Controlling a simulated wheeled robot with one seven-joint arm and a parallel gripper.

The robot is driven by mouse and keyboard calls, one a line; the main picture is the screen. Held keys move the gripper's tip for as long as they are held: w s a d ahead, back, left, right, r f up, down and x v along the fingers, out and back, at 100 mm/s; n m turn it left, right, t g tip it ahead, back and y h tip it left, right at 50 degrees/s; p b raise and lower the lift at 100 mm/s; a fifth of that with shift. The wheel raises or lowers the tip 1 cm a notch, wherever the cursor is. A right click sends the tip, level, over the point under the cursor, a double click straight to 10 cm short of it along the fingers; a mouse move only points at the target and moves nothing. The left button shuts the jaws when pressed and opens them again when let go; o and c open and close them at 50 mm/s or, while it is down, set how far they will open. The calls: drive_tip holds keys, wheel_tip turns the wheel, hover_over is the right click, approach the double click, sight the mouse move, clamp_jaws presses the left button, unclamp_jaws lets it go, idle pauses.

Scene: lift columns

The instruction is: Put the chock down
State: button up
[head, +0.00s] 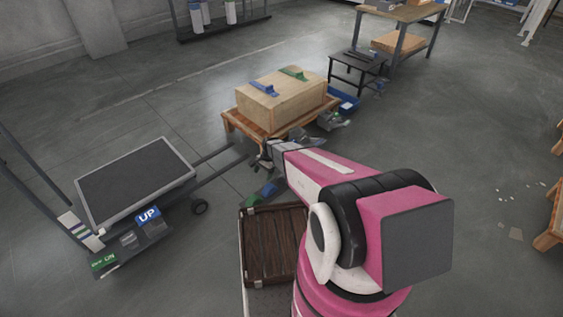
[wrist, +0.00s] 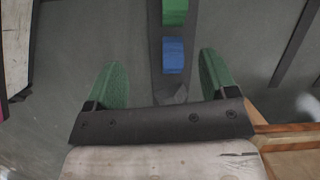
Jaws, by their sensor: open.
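My gripper (wrist: 161,62) is open, its two green-padded fingers wide apart with nothing between the pads. In the wrist view a blue block (wrist: 173,56) and a green block (wrist: 174,12) sit on a dark strip (wrist: 160,88) beyond the fingertips, apart from them. The head view also shows this blue block (head: 269,188) and green block (head: 252,199), just below my gripper (head: 264,161). Another blue chock-like piece (head: 264,88) and a green one (head: 292,72) lie on top of a wooden box (head: 283,108). I cannot tell which piece is the task's chock.
The box stands on a low wooden stand (head: 240,125). A dark-topped cart (head: 137,180) with UP and DOWN signs is at left. A brown slatted case (head: 274,245) lies close in front. A small black table (head: 357,68) and a workbench (head: 402,14) stand behind. Floor at right is mostly open.

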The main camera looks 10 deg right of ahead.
drive_tip(key=s+d+r+n+h, duration=0.1)
drive_tip(key=s+d+r+n, duration=0.2)
drive_tip(key=s+r, duration=0.3)
drive_tip(key=s+d+r+n+t+h, duration=0.1)
drive_tip(key=s+d+r+n, duration=0.2)
drive_tip(key=r, duration=1.2)
drive_tip(key=s+d+r+n+t+h, duration=0.1)
drive_tip(key=s+d+r+n, duration=0.2)
drive_tip(key=s+d+r, duration=0.3)
drive_tip(key=s+r, duration=0.4)
drive_tip(key=r, duration=0.1)
drive_tip(key=shift+s+r, duration=0.2)
drive_tip(key=shift+s, duration=0.15)
drive_tip(key=shift+d, duration=0.1)
